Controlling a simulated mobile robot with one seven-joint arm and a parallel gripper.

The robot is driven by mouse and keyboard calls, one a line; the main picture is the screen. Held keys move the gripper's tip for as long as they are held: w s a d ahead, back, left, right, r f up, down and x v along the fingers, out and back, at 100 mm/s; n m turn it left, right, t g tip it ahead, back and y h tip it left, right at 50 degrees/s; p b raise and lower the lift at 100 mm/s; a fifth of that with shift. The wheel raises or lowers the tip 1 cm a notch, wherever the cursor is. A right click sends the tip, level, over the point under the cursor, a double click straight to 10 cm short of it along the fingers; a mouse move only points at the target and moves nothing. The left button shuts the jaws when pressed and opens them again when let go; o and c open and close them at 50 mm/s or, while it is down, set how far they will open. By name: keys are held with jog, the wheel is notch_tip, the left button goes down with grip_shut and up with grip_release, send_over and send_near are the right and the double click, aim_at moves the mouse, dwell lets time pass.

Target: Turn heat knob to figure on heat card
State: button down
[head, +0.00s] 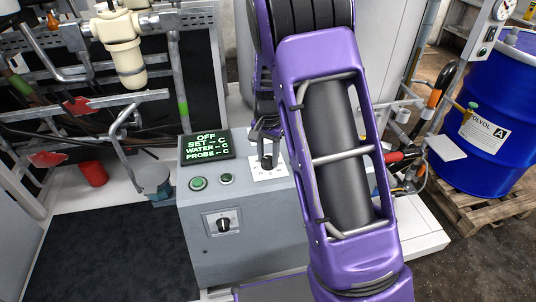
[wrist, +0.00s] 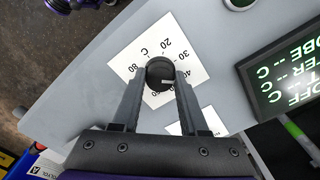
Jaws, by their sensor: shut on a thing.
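The heat knob (wrist: 159,72) is a round black knob with a small pale mark, on a white dial plate (wrist: 185,52) printed with C and figures including 20, 30, 40 and 80. My gripper (wrist: 161,88) is shut on the knob, one finger on each side. Which figure the mark meets is not clear. A second white card (wrist: 208,126) lies beside the dial, partly behind a finger; its print is not readable. In the head view my gripper (head: 265,137) reaches down to the knob (head: 267,162). The display (head: 207,147) reads OFF, with dashes for SET, WATER and PROBE.
Two green buttons (head: 198,183) sit below the display on the grey cabinet (head: 255,245). Another black knob (head: 223,224) is on its front face. A blue drum (head: 497,110) stands on a pallet at right. A pipe rack and red cup (head: 93,174) are at left.

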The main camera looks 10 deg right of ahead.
aim_at(268, 158)
jog(key=shift+m, duration=0.3)
dwell(0.4)
jog(key=shift+c, duration=2.2)
grip_release()
notch_tip(268, 158, up, 17)
jog(key=p, duration=0.1)
jog(key=shift+r+p, duration=0.2)
jog(key=shift+p, duration=0.2)
